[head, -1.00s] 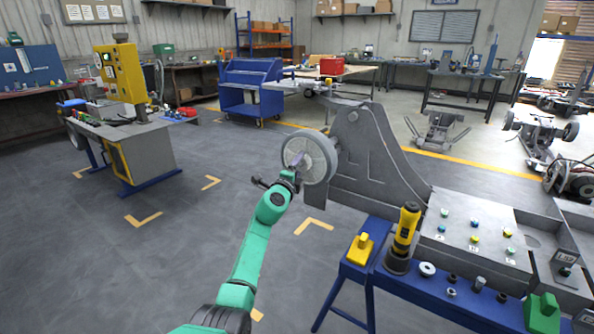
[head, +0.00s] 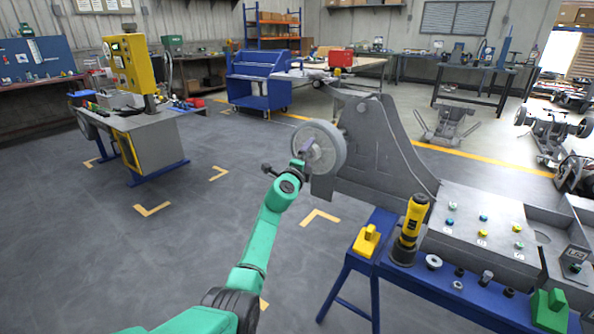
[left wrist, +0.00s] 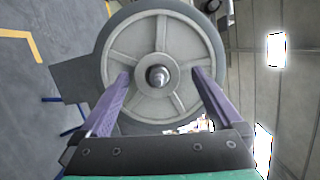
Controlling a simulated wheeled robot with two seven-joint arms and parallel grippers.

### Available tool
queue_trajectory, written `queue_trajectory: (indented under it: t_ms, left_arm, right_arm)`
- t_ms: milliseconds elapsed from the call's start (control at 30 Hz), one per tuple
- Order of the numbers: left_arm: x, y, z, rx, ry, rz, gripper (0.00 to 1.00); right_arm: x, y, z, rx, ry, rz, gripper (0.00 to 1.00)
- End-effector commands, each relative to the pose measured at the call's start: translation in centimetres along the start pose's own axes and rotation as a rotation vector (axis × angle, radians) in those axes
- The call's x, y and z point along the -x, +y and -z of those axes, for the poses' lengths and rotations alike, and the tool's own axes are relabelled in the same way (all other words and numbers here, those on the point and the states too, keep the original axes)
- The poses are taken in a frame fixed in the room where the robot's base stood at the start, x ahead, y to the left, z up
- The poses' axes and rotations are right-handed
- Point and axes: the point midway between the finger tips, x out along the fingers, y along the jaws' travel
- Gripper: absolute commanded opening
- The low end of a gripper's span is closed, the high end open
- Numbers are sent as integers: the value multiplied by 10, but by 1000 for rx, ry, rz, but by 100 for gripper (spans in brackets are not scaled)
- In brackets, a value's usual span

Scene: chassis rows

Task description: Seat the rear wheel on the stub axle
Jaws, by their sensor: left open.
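The rear wheel (head: 328,147) is a grey disc with a darker tyre, upright at the left end of the grey chassis (head: 372,150). In the left wrist view the wheel (left wrist: 137,88) faces me with its spokes, and the metal end of the stub axle (left wrist: 157,76) shows in its hub. My left gripper (head: 303,155) is in front of the wheel. In the left wrist view its two purple fingers (left wrist: 160,82) are open, one on each side of the hub, with nothing between them but the hub behind. Whether the fingertips touch the wheel is unclear. My right gripper is not in view.
A blue bench (head: 440,292) at the right holds a yellow-and-black tool (head: 411,228), a yellow block (head: 367,241), a green block (head: 549,310) and small round parts. A control stand (head: 128,75) is at the left. The floor (head: 150,260) at left is clear.

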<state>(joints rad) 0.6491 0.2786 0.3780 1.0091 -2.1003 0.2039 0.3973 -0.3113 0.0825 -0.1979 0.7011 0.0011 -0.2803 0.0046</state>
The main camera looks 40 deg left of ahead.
Motion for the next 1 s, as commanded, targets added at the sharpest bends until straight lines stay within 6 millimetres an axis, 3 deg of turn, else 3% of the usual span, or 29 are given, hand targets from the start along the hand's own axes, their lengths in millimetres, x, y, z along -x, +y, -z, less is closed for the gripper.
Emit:
queue_trajectory:
  t_ms: [33, 133, 267, 400, 533, 700, 1000]
  left_arm:
    - [9, -5, 1, 0, 3, -5, 100]
    - [28, -8, -1, 0, 0, -4, 100]
    - [62, -9, -1, 2, -1, -3, 100]
    - [104, -6, 0, 2, -1, -1, 100]
    - [131, -4, -1, 1, -3, 3, 100]
    - [144, -4, -1, 2, -4, 6, 100]
    - [144, -4, -1, 1, -4, 6, 100]
  right_arm:
    - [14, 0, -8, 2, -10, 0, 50]
    - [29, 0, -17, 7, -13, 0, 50]
    - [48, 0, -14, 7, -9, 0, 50]
    - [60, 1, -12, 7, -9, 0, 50]
    - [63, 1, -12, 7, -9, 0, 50]
    - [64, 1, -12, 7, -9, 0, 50]
    - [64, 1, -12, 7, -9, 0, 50]
